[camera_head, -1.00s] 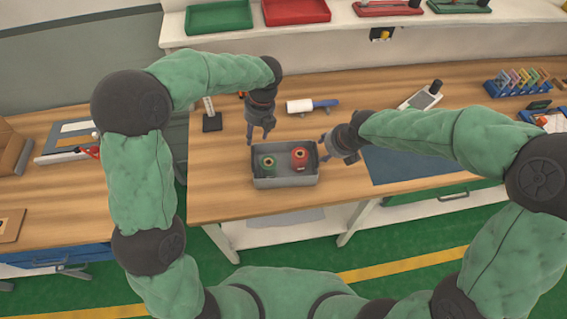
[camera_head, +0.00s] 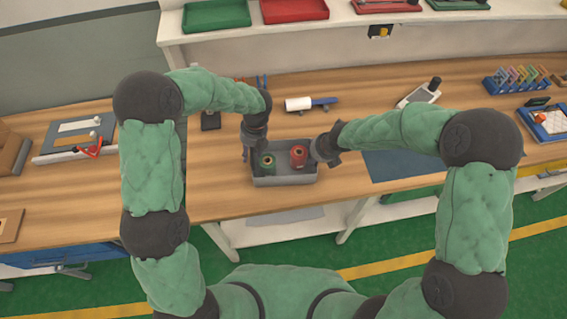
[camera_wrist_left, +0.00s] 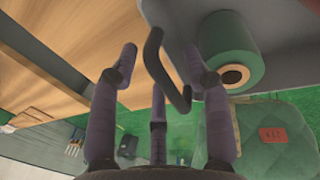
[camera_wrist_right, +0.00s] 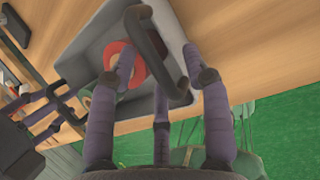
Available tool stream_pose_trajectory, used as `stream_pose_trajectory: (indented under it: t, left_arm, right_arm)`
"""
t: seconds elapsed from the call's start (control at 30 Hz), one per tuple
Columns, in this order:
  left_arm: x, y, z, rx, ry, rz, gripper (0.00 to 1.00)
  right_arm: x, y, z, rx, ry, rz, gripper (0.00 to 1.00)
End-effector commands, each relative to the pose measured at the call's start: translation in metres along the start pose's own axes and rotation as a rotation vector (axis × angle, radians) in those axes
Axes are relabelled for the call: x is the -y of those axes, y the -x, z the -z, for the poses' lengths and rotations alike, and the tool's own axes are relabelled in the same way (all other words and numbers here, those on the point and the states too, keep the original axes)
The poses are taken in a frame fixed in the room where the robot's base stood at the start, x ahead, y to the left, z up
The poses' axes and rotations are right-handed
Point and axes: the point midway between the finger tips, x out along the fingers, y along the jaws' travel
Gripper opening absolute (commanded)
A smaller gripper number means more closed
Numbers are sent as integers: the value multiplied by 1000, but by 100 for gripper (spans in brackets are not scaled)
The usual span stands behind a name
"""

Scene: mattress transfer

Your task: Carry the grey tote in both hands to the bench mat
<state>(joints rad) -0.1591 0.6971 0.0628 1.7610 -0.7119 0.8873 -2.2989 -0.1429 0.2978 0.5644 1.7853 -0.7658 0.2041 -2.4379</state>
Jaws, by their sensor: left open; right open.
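The grey tote (camera_head: 287,181) stands on the wooden bench near its front edge, with a green spool (camera_head: 266,162) and a red spool (camera_head: 298,156) inside. My left gripper (camera_head: 246,154) is open at the tote's left end. In the left wrist view a dark handle (camera_wrist_left: 163,68) lies between its spread fingers. My right gripper (camera_head: 320,156) is open at the right end. In the right wrist view another dark handle (camera_wrist_right: 158,50) lies between its open fingers. A dark blue-grey mat (camera_head: 400,165) lies flat to the right, partly hidden by my right arm.
A white and blue roll-like tool (camera_head: 308,104) lies behind the tote. A grey device (camera_head: 418,96) and a colourful rack (camera_head: 512,80) stand further right. Another board (camera_head: 78,137) with items lies on the left bench. The mat's visible part is bare.

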Motion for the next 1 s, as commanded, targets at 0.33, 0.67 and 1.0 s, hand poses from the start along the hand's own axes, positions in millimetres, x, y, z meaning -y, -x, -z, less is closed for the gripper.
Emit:
stream_pose_trajectory:
  t: [0.33, 0.67, 1.0]
  left_arm:
    - [0, -1, 0, 0, 0, 0, 34]
    - [0, -1, 0, 0, 0, 0, 0]
    - [0, 2, 0, 1, 1, 1, 0]
  right_arm:
    - [0, -1, 0, 0, 0, 0, 35]
    - [0, -1, 0, 0, 0, 0, 0]
    - [0, 2, -2, 3, -1, -1, 0]
